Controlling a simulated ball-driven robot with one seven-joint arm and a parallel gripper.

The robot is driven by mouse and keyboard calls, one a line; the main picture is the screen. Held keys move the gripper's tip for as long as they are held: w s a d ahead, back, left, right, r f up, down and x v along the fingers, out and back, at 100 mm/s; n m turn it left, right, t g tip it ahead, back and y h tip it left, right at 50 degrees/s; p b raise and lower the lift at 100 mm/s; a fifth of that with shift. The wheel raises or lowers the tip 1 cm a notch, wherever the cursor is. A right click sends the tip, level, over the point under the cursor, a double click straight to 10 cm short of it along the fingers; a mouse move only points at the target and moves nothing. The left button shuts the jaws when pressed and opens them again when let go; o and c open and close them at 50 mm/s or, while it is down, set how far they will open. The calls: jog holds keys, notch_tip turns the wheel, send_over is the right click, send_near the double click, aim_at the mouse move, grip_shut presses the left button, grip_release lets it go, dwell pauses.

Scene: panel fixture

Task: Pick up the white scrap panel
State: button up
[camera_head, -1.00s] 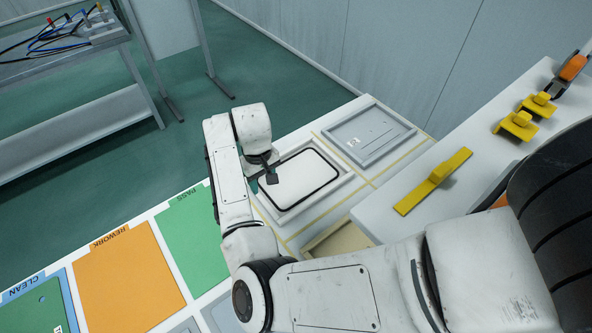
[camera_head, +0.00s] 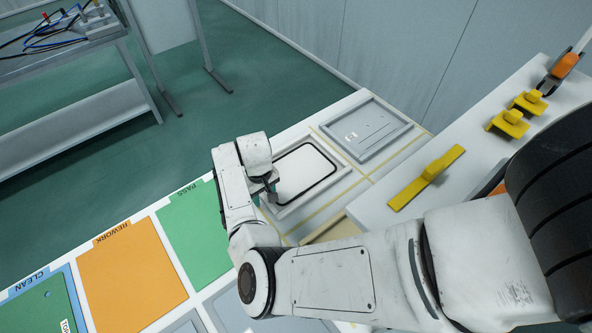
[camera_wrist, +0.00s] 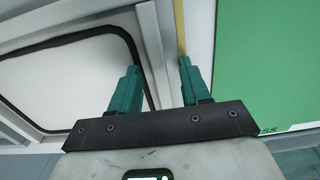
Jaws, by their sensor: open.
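The white panel (camera_head: 303,174) has rounded corners and a black edge seal. It lies in a pale frame-like tray (camera_head: 343,181) on the workbench. In the wrist view the white panel (camera_wrist: 70,80) fills the left side, its black edge passing close to the left finger. My gripper (camera_head: 270,193) is at the panel's near left edge in the head view. In the wrist view my gripper (camera_wrist: 158,78) is open, with two teal fingers and nothing between them. The fingers straddle the tray's border region; I cannot tell whether either touches it.
A grey panel in a second tray (camera_head: 368,130) lies behind. Green (camera_head: 195,232) and orange (camera_head: 130,272) mats lie to the left. A raised white shelf (camera_head: 470,165) with yellow handled tools (camera_head: 427,178) stands at the right. A cable-laden cart (camera_head: 75,60) stands far left.

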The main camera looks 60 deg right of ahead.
jog(key=shift+c, duration=0.4)
grip_shut()
jog(key=shift+r, duration=0.2)
